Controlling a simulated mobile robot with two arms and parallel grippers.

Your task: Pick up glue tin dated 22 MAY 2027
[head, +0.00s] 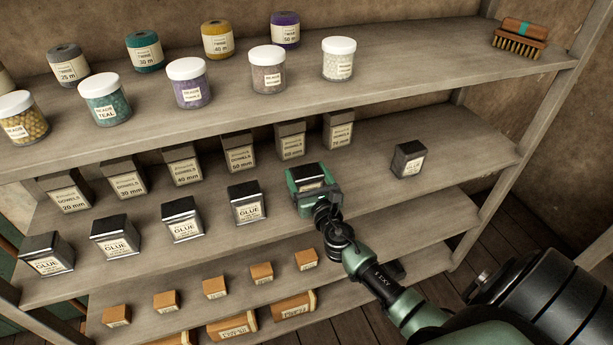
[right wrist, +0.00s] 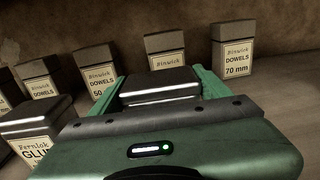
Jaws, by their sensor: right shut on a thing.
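My right gripper (head: 312,190) is at the middle shelf and is shut on a black-topped tin (head: 307,173) in the row of glue tins. In the right wrist view the same tin (right wrist: 160,87) sits between the two green fingers. Its label is hidden, so I cannot read its date. Other glue tins (head: 247,203) stand in the row to its left, one of them close by in the right wrist view (right wrist: 38,130). Their dates are too small to read. One more black-topped tin (head: 408,159) stands apart to the right. My left gripper is not in view.
Dowel boxes (head: 291,140) stand in a row behind the tins. Bead jars (head: 268,70) and thread spools (head: 216,41) fill the upper shelf, with a brush (head: 520,38) at its right. Small orange boxes (head: 262,273) stand below. The shelf right of my gripper is mostly clear.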

